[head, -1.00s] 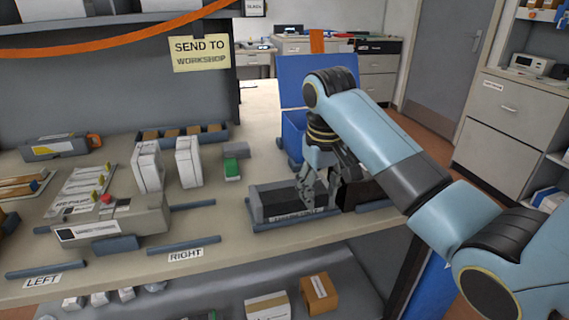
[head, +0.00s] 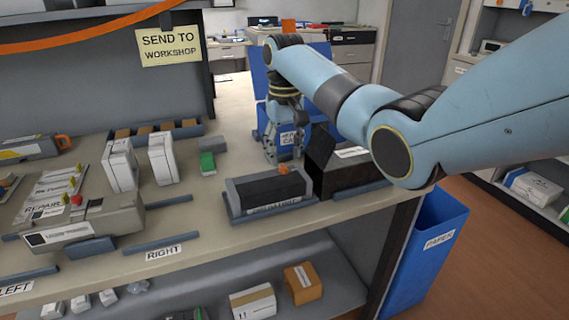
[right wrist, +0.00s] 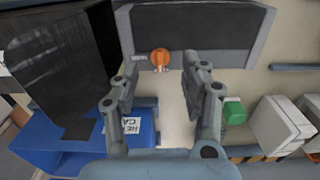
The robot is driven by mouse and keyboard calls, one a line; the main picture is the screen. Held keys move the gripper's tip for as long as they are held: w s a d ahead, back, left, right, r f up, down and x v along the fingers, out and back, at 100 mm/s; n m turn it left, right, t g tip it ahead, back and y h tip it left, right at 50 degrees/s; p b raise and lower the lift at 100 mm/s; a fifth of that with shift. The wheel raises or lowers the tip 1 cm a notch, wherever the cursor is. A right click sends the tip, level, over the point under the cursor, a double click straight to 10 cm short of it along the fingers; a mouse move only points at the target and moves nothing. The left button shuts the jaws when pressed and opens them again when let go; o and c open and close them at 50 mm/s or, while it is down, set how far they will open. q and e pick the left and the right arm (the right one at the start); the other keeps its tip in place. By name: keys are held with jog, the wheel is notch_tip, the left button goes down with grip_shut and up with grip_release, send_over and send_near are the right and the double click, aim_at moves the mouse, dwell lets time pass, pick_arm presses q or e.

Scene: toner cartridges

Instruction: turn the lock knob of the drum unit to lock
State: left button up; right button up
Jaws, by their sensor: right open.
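The drum unit (head: 262,194) is a dark box with grey sides on a blue-grey tray at the right part of the bench. Its orange lock knob (head: 283,169) sits at the far edge near the right end. My right gripper (head: 284,157) points down just behind the knob, open and empty. In the right wrist view, the knob (right wrist: 160,59) lies between and just beyond the open fingertips (right wrist: 160,78), apart from both. The drum unit (right wrist: 200,25) spans the top of that view. My left gripper is not in view.
A black open box (head: 345,172) stands close to the drum unit's right. A blue bin (head: 262,110) is behind the gripper. A green-and-white block (head: 207,163) and white cartons (head: 120,166) stand left. Bare bench lies left of the drum unit.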

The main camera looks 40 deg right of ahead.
aim_at(285, 167)
jog(key=shift+f, duration=1.7)
jog(key=shift+c, duration=0.3)
grip_shut()
